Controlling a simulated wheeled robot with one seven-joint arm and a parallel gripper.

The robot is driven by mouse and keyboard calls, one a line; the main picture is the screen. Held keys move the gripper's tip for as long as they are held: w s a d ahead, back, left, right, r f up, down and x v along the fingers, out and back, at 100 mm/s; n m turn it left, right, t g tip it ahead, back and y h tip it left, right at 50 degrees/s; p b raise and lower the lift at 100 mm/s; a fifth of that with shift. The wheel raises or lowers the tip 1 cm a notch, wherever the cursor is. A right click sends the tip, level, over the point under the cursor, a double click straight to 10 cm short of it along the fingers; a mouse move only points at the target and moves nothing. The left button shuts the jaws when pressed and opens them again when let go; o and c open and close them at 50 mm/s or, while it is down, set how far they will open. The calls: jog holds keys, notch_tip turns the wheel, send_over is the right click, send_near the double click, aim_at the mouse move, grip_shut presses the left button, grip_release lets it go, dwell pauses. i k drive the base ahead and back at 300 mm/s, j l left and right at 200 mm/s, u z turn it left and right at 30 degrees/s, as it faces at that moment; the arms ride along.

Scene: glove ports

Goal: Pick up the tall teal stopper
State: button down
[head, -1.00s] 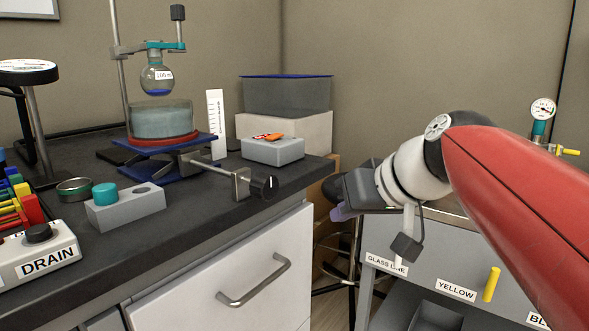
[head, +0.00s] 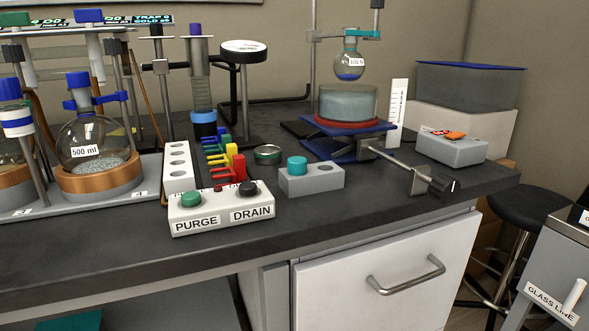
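A teal stopper (head: 297,165) with a rounded cylindrical top stands upright in the left hole of a small grey block (head: 312,183) on the dark bench. Only the part above the block shows, so I cannot tell its full height. My gripper is not in view.
The PURGE and DRAIN button box (head: 222,213) stands in front and left of the block. A small round tin (head: 267,154) and coloured pegs (head: 228,160) are behind it. A lab jack (head: 348,140) with a knob (head: 441,187) is to the right. The bench front (head: 340,225) is clear.

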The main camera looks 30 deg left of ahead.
aim_at(296, 166)
jog(key=u, duration=1.5)
